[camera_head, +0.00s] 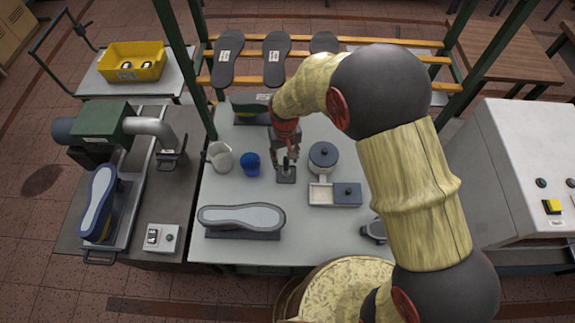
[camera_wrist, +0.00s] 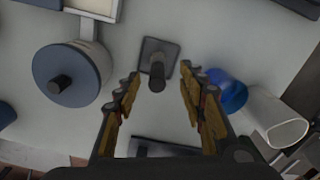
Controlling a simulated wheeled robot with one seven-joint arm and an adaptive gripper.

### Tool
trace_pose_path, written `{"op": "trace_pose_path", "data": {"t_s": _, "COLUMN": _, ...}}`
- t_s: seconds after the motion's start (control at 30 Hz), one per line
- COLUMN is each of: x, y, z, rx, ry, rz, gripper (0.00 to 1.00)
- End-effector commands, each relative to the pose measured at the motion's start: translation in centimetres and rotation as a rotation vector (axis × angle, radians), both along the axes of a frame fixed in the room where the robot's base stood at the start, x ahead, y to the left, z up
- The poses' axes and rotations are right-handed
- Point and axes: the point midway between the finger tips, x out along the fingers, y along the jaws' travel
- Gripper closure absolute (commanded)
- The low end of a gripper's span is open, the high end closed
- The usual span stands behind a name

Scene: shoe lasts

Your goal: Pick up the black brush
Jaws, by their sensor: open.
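The black brush (camera_head: 286,175) stands on the light grey table, with a dark square base and a short upright handle. In the wrist view the brush (camera_wrist: 157,70) is just beyond my fingertips, its handle pointing up toward the camera. My gripper (camera_head: 287,160) is open and empty, low over the table at the brush. In the wrist view my gripper (camera_wrist: 160,82) has its fingers spread apart, and the handle lies about midway between the tips. I cannot tell the exact height gap.
A blue cup-like object (camera_head: 250,164) and a white cup (camera_head: 220,157) stand left of the brush. A round lidded pot (camera_head: 323,158) and a small open box (camera_head: 321,194) stand close on the right. A shoe sole form (camera_head: 241,216) lies in front.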

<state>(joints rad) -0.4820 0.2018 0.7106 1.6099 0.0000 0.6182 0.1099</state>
Motion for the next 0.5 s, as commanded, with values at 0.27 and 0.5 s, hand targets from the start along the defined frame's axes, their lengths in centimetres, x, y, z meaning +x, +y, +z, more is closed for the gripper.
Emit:
{"op": "trace_pose_path", "data": {"t_s": 0.27, "x": 0.1, "y": -0.2, "z": -2.4, "rx": -0.001, "ry": 0.003, "rz": -0.001, "gripper": 0.59}}
{"op": "trace_pose_path", "data": {"t_s": 0.5, "x": 0.3, "y": -0.3, "z": -5.7, "rx": -0.001, "ry": 0.003, "rz": -0.001, "gripper": 0.59}}
